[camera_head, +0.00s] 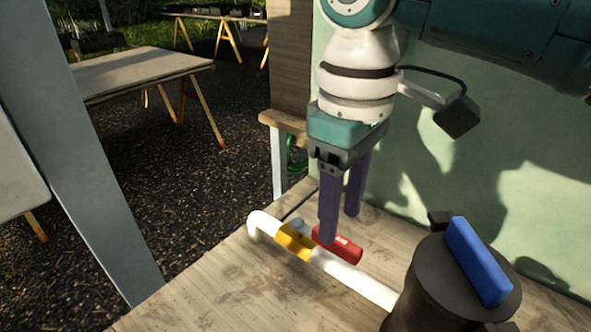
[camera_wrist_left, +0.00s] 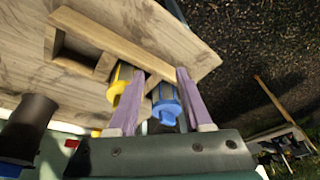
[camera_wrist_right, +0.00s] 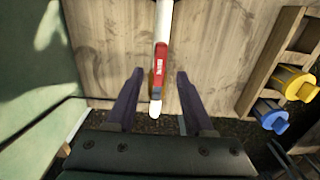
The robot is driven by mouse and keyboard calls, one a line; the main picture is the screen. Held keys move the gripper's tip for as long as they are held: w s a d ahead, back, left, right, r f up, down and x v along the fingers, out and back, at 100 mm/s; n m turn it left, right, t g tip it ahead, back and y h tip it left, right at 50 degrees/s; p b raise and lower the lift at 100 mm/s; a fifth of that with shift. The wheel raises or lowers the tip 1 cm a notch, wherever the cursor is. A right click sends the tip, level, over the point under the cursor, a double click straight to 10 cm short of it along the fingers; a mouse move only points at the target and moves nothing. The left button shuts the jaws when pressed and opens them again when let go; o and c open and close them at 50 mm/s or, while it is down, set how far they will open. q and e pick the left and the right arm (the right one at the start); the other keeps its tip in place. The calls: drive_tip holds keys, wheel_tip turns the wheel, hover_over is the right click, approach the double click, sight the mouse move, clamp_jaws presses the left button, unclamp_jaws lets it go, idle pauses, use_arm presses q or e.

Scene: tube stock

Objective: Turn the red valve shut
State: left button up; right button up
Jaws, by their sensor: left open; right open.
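The red valve handle (camera_head: 338,246) lies along a white pipe (camera_head: 360,282) on the wooden bench, beside the yellow valve body (camera_head: 293,240). My right gripper (camera_head: 341,226) is open and points down over the handle. In the right wrist view the red handle (camera_wrist_right: 160,62) shows between the spread fingers of my right gripper (camera_wrist_right: 159,74), running roughly in line with the pipe. I cannot tell whether a finger touches it. My left gripper (camera_wrist_left: 160,72) is open and empty above a wooden rack; it is not visible in the head view.
A dark cylinder with a blue bar (camera_head: 478,262) stands at the pipe's near end. The wooden rack (camera_wrist_left: 130,42) holds a yellow piece (camera_wrist_left: 120,84) and a blue piece (camera_wrist_left: 166,104). A green wall (camera_head: 480,170) rises behind the bench. Trestle tables stand on gravel beyond.

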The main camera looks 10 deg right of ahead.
sight(339, 239)
drive_tip(key=shift+f, duration=1.9)
clamp_jaws()
